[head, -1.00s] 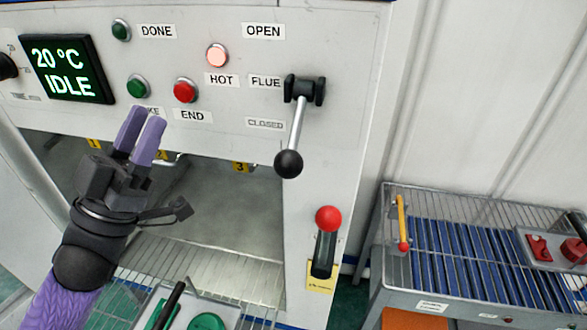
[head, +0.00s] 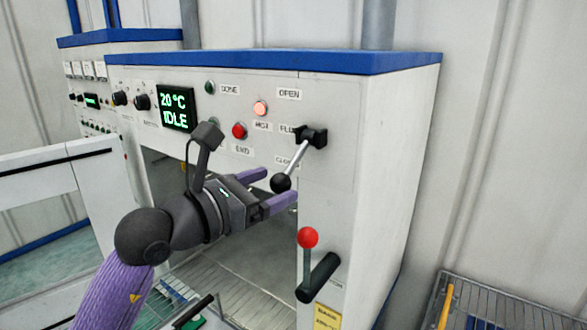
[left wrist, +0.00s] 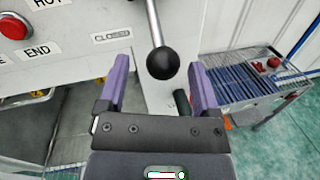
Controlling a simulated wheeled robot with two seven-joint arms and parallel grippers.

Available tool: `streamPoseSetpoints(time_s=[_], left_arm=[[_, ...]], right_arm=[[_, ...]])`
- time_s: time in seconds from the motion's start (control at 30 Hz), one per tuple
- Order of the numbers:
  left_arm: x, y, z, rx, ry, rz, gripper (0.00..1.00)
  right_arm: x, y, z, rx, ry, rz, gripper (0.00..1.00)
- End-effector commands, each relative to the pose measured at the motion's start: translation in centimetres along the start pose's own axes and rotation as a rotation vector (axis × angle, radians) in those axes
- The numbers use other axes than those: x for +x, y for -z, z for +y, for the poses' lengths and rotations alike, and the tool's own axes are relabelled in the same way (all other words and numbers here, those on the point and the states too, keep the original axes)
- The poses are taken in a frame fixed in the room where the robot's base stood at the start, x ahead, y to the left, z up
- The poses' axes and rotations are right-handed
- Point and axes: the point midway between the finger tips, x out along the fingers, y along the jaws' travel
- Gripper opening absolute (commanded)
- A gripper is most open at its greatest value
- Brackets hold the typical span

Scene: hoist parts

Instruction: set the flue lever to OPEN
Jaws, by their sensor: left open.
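The flue lever (head: 297,158) is a metal rod with a black ball knob (head: 280,183), hanging from a black pivot on the white panel. It points down and to the left, toward the CLOSED label, away from the OPEN label (head: 289,94) above. My left gripper (head: 274,190) is open, its purple fingers around the knob's place in the head view. In the left wrist view the knob (left wrist: 163,63) shows between the two open fingers, near their tips, with a gap on both sides. Whether a finger touches it is not clear. My right gripper is not in view.
A display (head: 178,108) reads 20 °C IDLE. The red END button (head: 239,131) is left of the flue lever. A roller cart (left wrist: 243,82) stands to the right.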

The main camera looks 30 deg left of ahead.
Motion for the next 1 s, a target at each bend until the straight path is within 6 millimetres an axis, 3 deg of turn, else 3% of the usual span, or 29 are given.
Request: streamPoseSetpoints(time_s=[0.03,0.2,0.57,0.93,1.0], left_arm=[[0.9,-0.6,0.1,-0.004,0.001,-0.002,0.82],[3.3,-0.2,0.0,-0.004,0.001,-0.001,0.82],[4.0,0.1,-0.1,-0.002,0.003,0.0,0.82],[4.0,0.1,-0.1,-0.003,0.002,0.0,0.04],[4.0,0.1,-0.1,-0.003,0.002,0.0,0.0]], right_arm=[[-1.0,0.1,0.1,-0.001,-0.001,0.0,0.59],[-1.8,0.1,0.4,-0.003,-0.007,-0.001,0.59],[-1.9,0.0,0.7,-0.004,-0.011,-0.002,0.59],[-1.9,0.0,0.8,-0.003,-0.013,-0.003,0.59],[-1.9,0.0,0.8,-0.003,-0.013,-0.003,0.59]])
